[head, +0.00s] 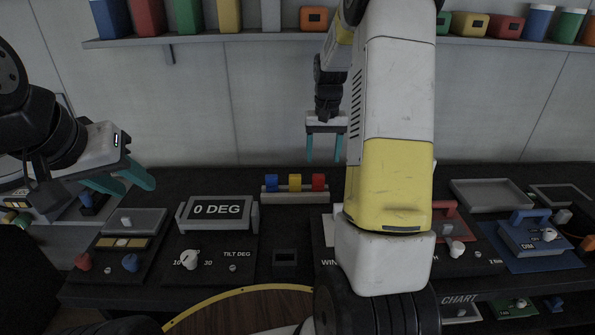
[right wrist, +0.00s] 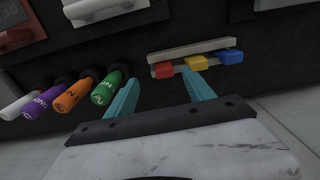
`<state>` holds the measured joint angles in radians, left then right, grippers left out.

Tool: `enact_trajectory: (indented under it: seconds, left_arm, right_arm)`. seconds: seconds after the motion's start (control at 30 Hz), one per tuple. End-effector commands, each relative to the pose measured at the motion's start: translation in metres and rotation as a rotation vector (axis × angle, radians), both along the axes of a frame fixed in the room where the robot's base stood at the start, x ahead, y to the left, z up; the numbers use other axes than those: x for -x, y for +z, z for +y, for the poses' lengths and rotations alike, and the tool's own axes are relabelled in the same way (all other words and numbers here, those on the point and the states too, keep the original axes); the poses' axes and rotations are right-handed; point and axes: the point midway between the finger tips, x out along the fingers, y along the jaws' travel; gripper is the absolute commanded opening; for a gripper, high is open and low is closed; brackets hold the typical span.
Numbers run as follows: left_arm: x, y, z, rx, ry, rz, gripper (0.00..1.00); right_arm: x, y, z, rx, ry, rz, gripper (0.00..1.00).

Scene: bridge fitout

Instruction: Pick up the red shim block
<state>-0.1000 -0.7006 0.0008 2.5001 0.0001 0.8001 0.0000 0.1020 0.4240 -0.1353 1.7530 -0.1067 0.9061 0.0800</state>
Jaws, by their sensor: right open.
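The red shim block (head: 318,182) stands at the right end of a small pale rack (head: 296,199) on the dark console, beside a yellow block (head: 294,182) and a blue block (head: 271,182). My right gripper (head: 325,160) is open and empty, fingers pointing down, above and behind the rack in the picture. In the right wrist view, the red block (right wrist: 162,70) appears between and beyond the teal fingertips (right wrist: 159,78), with neither finger seen touching it. My left gripper (head: 138,188) is open and empty at the left, over the console's left part.
A "0 DEG" display (head: 217,211) stands left of the rack. My right arm hides part of the console right of it. Several coloured handles (right wrist: 72,96) show left of the fingers in the right wrist view. A shelf (head: 250,37) with coloured containers runs along the wall above.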

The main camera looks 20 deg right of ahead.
Motion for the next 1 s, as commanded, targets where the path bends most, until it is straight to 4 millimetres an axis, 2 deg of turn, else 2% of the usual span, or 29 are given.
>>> enact_trajectory:
  seconds: [0.2,0.47,0.8,1.0]
  left_arm:
    - [0.0,0.0,0.0,0.0,0.001,0.001,0.36]
    - [0.0,0.0,0.0,0.001,0.001,0.0,0.36]
    - [0.0,0.0,0.0,0.0,0.001,0.001,0.36]
    - [0.0,0.0,0.0,0.0,0.0,0.001,0.36]
  right_arm:
    - [-0.007,-0.02,-0.008,0.008,-0.01,0.03,0.62]
    - [-0.008,-0.045,-0.008,0.01,-0.011,0.035,0.62]
    - [-0.013,-0.091,-0.005,0.008,-0.012,0.035,0.62]
    - [-0.014,-0.099,-0.005,0.009,-0.011,0.031,0.62]
